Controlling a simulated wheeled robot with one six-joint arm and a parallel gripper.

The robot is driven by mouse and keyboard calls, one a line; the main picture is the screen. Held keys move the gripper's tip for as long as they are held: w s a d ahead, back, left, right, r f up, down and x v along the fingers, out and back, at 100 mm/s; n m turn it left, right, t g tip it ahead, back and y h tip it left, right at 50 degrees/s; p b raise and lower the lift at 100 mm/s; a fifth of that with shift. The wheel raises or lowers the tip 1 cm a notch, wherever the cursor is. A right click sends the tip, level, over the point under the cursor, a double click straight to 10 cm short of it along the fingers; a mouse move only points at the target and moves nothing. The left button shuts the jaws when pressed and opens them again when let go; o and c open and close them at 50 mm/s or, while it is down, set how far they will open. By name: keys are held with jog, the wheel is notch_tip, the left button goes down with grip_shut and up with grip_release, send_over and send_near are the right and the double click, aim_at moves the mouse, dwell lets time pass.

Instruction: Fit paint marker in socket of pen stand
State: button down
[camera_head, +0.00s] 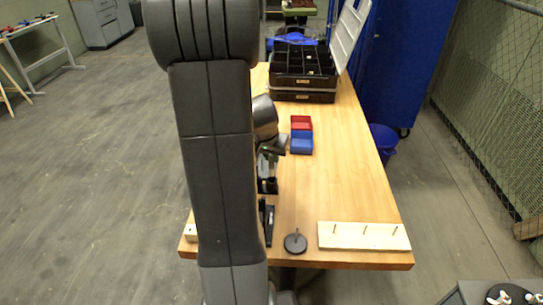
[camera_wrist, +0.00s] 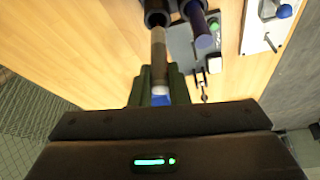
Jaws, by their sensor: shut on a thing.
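My gripper (camera_wrist: 159,88) is shut on the paint marker (camera_wrist: 158,55), a slim tube with a grey and tan body and a blue end between the fingers. The marker's far end meets the dark round socket of the pen stand (camera_wrist: 154,10) at the top of the wrist view; how deep it sits in it I cannot tell. A dark blue cylinder (camera_wrist: 203,34) stands just right of it. In the head view the black pen stand (camera_head: 267,186) is on the table beside my arm, and my gripper (camera_head: 269,160) is just above it, partly hidden; the marker is not clear there.
The wooden table (camera_head: 345,180) holds a red bin (camera_head: 301,122), a blue bin (camera_head: 301,144), a black organiser case (camera_head: 305,62) with its lid up, a round black base with a peg (camera_head: 295,243) and a pegged board (camera_head: 362,237). The table's right middle is clear.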

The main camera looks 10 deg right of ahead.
aim_at(271, 164)
jog(key=shift+f+b, duration=2.3)
jog(key=shift+b, duration=0.5)
dwell(0.9)
jog(key=c, duration=1.3)
grip_release()
jog(key=shift+r, duration=0.1)
jog(key=w+p+v, duration=0.1)
jog(key=p+v, duration=0.3)
jog(key=v, duration=1.3)
jog(key=shift+d+r+p, duration=0.35)
jog(key=shift+d+r, duration=0.05)
jog(key=shift+r, duration=0.1)
jog(key=shift+w, duration=0.15)
